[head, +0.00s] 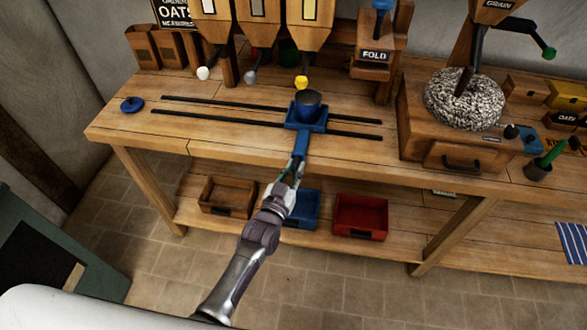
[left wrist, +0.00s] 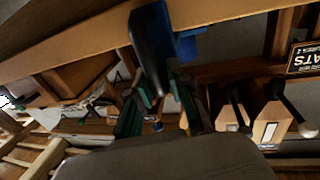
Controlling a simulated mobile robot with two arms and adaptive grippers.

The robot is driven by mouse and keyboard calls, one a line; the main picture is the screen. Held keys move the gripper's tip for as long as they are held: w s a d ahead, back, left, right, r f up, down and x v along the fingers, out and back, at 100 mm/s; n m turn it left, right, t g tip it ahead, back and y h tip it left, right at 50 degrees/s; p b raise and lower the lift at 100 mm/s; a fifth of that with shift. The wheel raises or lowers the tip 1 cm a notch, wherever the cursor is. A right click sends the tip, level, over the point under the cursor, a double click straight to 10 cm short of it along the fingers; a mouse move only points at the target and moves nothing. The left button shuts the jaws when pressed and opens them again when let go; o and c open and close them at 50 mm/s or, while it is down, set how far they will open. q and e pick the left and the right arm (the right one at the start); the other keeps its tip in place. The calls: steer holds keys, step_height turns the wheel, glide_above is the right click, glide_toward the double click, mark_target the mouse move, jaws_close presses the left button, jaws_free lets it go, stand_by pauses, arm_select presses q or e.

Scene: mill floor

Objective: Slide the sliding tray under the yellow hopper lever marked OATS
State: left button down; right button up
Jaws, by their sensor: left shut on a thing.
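The blue sliding tray (head: 291,121) sits on two dark rails on the bench, with a dark blue pot (head: 308,105) on it. The yellow hopper lever (head: 301,83) hangs just behind the tray, nearly in line with it; no OATS marking is readable on its hopper (head: 305,30). The tray's blue handle (head: 302,143) sticks out over the bench's front edge. My left gripper (head: 297,168) is shut on this handle. In the left wrist view the handle (left wrist: 152,45) runs between the green fingers (left wrist: 160,108). My right gripper is not in view.
The rails (head: 220,119) run clear to the left; a short stretch is free at right. White (head: 203,73) and grey (head: 250,77) levers hang left of the yellow one. A blue disc (head: 132,104) lies far left. A stone mill (head: 464,98) stands right. Bins sit on the lower shelf.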

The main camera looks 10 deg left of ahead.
arm_select(q)
steer(key=c, duration=1.2)
jaws_free()
steer(key=shift+d, duration=0.1)
steer(key=shift+o, duration=0.2)
steer(key=v, duration=1.2)
steer(key=s+a+f+g+y, duration=0.15)
steer(key=s+f+g, duration=0.35)
steer(key=f, duration=0.8)
steer(key=s+a+f+g, duration=0.25)
steer(key=s+f, duration=0.35)
steer(key=f, duration=0.7)
steer(key=s+a+f+g, duration=0.3)
steer(key=s+f, duration=0.2)
steer(key=s, duration=0.4)
steer(key=s+a+f+g+y, duration=0.1)
steer(key=s+a+f+g, duration=0.2)
steer(key=s+f, duration=0.3)
steer(key=s+a+f+g+y, duration=0.1)
steer(key=s+a+f+g, duration=0.2)
steer(key=s, duration=1)
step_height(320, 180, down, 2)
steer(key=shift+a+f, duration=0.15)
steer(key=shift+a, duration=0.05)
